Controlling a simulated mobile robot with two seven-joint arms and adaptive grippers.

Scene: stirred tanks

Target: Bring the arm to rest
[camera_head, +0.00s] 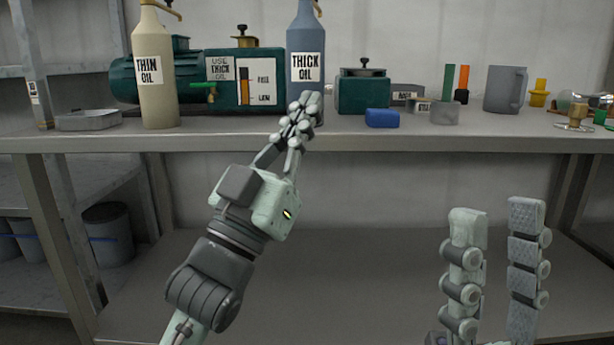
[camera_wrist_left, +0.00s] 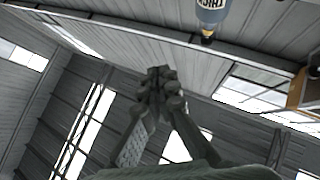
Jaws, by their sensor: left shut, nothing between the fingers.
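My left gripper (camera_head: 306,101) is shut and empty. Its arm reaches up from the lower left, and its fingertips overlap the lower part of the blue-grey THICK OIL bottle (camera_head: 306,36) in the head view. I cannot tell whether they touch it. In the left wrist view the closed fingers (camera_wrist_left: 161,76) point up the picture, and the bottle (camera_wrist_left: 212,14) shows upside down beyond them, apart from the fingers. My right gripper (camera_head: 496,210) stands upright at the lower right in front of the bench, its two fingers wide apart with nothing between them.
The bench (camera_head: 240,135) carries a THIN OIL bottle (camera_head: 153,70), a green gearbox (camera_head: 225,68), a green lidded box (camera_head: 363,92), a blue block (camera_head: 382,118) and a grey jug (camera_head: 505,89). Shelving stands at the left. The space below the bench top is mostly clear.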

